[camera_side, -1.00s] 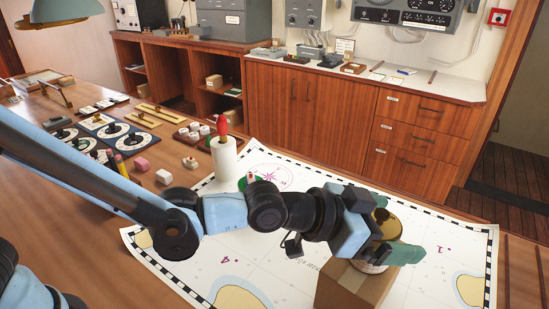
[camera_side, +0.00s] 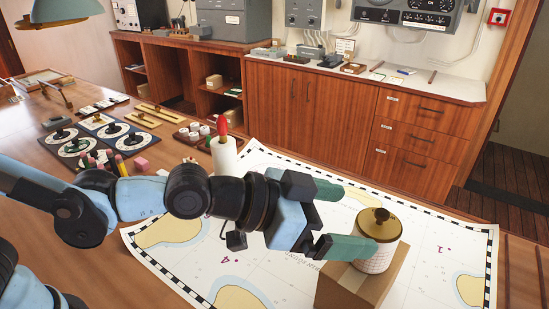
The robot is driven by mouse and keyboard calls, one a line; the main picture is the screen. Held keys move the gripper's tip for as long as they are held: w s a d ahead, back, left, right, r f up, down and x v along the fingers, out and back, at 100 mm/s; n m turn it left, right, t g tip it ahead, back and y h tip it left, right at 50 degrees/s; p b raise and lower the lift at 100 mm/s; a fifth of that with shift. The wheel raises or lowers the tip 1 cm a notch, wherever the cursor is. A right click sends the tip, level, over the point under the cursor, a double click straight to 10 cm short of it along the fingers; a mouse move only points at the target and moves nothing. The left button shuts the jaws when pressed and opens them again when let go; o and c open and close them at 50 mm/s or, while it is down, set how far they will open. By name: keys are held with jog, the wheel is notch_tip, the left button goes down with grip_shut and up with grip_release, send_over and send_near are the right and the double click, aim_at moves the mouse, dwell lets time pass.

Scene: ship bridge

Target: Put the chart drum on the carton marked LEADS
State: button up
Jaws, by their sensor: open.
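The chart drum (camera_side: 378,246), a white gridded cylinder with a brass lid and dark knob, stands upright on top of a brown cardboard carton (camera_side: 347,290). No LEADS marking can be read on the carton's visible sides. My gripper (camera_side: 325,218) is open and empty, to the left of the drum. Its green-padded fingers are spread apart. The nearer fingertip is close to the drum's left side; I cannot tell whether it touches. The carton's lower part is cut off by the frame edge.
A chart (camera_side: 445,262) lies under the carton on the wooden table. A white cylinder with a red top (camera_side: 223,155) stands behind my arm. Dial plates (camera_side: 75,146) and small blocks (camera_side: 141,164) lie at left. Wooden cabinets (camera_side: 310,115) stand behind.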

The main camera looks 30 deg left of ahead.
jog(key=s+a+f+n+g+y, duration=0.1)
jog(key=a+n+y, duration=0.3)
jog(key=a, duration=1.1)
jog(key=s+a+f+n+g+y, duration=0.1)
jog(key=s+a+f+n+y, duration=0.2)
jog(key=a, duration=1.3)
jog(key=s+n+y, duration=0.1)
jog(key=n+y, duration=0.1)
jog(key=shift+a+f+g+y, duration=0.25)
jog(key=shift+f+g+y, duration=0.05)
jog(key=shift+f, duration=0.1)
